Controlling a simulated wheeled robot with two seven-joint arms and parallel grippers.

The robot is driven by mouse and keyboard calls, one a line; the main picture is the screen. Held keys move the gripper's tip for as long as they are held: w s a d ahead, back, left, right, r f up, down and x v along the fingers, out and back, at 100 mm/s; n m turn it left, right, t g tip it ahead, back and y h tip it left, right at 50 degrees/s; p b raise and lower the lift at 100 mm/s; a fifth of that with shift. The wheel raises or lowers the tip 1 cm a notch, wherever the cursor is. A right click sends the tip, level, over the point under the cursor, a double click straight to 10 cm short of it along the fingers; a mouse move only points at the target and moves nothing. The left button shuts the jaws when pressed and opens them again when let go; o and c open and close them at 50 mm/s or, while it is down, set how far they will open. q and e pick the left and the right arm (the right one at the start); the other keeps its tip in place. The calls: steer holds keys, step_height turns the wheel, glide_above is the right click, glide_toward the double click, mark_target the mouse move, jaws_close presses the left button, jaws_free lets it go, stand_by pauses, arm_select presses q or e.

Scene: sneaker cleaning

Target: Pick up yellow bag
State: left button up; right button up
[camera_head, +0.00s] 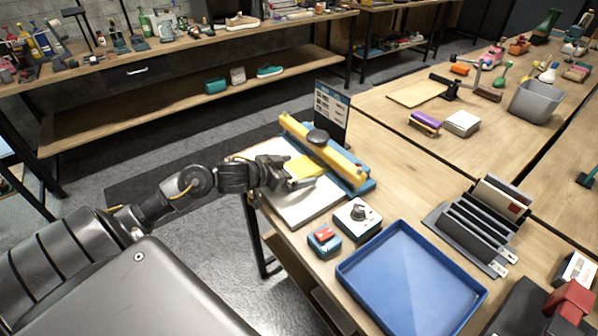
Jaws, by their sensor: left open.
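A flat yellow piece (306,167), seemingly the yellow bag, lies on a white and blue board at the table's left edge. A yellow bar (325,149) with a dark round knob crosses the board just behind it. My left gripper (293,176) is open, with its fingers at the left side of the yellow piece. I cannot tell whether the fingers touch it or stand around its edge. The gripper hides part of the piece's left side. My right gripper is not in view.
A blue tray (411,283), a small red and blue box (324,241) and a white device with a knob (357,217) stand in front of the board. A dark slotted rack (478,226) is to the right. An upright sign (332,112) stands behind the board.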

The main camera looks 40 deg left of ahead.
arm_select(q)
steer(key=shift+c, duration=0.6)
steer(key=c, duration=1)
steer(key=shift+r, duration=0.1)
